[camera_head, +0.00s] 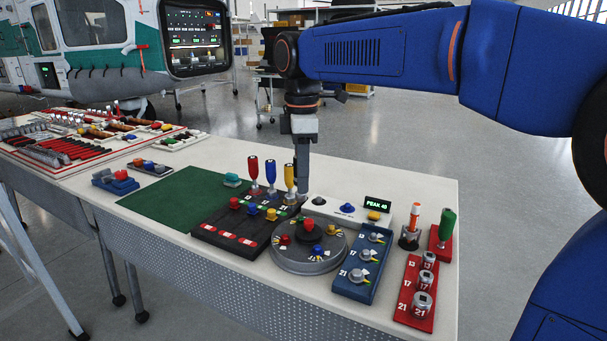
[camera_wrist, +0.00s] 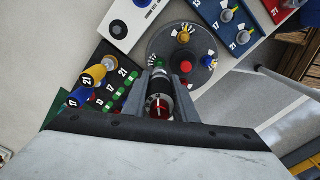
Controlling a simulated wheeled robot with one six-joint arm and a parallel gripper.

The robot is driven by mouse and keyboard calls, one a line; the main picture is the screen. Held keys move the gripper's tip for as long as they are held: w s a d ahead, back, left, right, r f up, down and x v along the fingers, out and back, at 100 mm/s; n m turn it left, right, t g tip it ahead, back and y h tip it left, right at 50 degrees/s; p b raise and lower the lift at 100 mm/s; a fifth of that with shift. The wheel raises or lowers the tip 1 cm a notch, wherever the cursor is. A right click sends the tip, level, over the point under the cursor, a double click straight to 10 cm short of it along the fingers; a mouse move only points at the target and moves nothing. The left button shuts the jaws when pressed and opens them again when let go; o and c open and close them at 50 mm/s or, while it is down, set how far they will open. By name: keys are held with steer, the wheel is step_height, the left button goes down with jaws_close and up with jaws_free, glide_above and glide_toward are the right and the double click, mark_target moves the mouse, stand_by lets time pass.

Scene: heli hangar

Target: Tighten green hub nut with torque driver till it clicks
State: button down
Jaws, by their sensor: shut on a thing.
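The grey round hub fixture (camera_head: 290,262) stands on the bench, with a red knob (camera_head: 309,231) at its centre and red, yellow and blue nuts around it. My gripper (camera_head: 302,190) points down just behind the hub. In the wrist view, my gripper (camera_wrist: 165,80) is shut on a dark cylindrical tool (camera_wrist: 160,88) with a red mark on its upper end. It looks like the torque driver; its lower tip is hidden.
Red, blue and yellow drivers (camera_head: 290,180) stand upright in the black rack (camera_head: 205,232), close to my gripper. A white tester with a "PEAK 46" display (camera_head: 377,204) is behind the hub. Blue (camera_head: 350,288) and red (camera_head: 405,312) socket trays are to the right.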

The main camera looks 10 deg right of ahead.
mark_target(302, 199)
steer(key=shift+f, duration=2.15)
steer(key=shift+f, duration=1)
